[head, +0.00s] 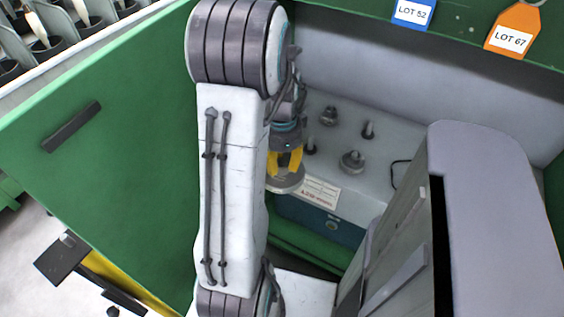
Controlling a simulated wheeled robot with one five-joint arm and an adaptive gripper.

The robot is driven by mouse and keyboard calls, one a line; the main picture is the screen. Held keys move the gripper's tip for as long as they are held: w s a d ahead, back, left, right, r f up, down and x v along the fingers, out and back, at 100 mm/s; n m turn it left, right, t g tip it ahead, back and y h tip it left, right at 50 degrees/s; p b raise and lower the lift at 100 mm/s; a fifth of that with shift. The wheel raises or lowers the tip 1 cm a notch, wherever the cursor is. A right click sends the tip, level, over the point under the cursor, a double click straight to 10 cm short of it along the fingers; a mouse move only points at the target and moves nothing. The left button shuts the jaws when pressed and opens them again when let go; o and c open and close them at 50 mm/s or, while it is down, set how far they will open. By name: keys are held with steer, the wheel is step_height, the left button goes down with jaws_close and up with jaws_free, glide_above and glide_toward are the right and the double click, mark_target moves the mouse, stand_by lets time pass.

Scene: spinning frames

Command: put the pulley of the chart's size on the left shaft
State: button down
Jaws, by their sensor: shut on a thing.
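My gripper (285,166), with yellow fingers, is shut on a grey round pulley (284,182) at the front left of the grey deck. The pulley is partly hidden by my arm, and I cannot tell whether it touches anything below. Behind it on the deck stand a bare dark post (310,145) and another bare post (368,130). A grey stepped round piece (352,162) sits to the right, and a smaller knobbed one (328,116) sits at the back. A white label with red print (318,192) is on the deck's front edge; its text is too small to read.
A green wall (90,150) stands on the left. A grey cabinet-like block (490,190) fills the front right. A blue tag, LOT 52 (413,12), and an orange tag, LOT 67 (512,32), hang at the back. A dark loop (398,174) lies near the block.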

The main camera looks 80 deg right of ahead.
steer(key=shift+r+p, duration=1.6)
steer(key=shift+r, duration=0.5)
steer(key=shift+d, duration=0.1)
